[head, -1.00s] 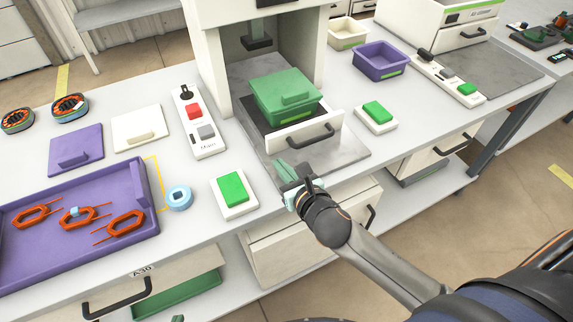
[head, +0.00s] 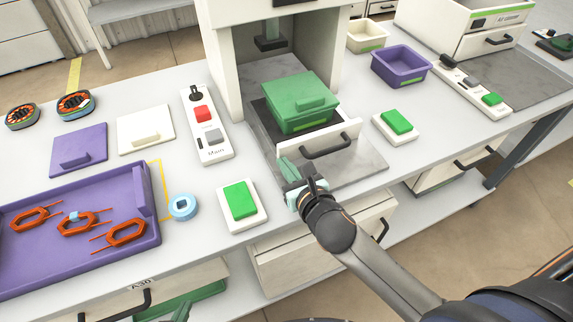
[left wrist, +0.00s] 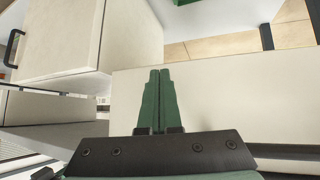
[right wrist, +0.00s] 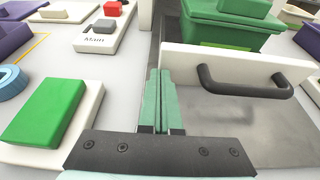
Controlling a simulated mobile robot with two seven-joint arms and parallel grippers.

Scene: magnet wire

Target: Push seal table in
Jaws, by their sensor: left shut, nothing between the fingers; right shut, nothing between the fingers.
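The seal table has a white front panel with a dark handle (head: 327,146) and sticks out of the white press housing (head: 222,65). A green lidded box (head: 297,105) stands on its dark plate. My right gripper (head: 288,170) is shut and empty, just in front of the left end of the front panel. In the right wrist view the shut fingers (right wrist: 160,98) overlap the panel's left end, left of the handle (right wrist: 245,82). I cannot tell whether they touch it. My left gripper (left wrist: 158,100) is shut and empty, low by the white drawer fronts.
A green button (head: 240,201) lies left of the seal table and another (head: 396,122) right of it. A switch strip labelled Main (head: 205,125) stands left of the press. A purple tray (head: 70,262) with orange coils and a blue tape roll (head: 184,207) lie further left.

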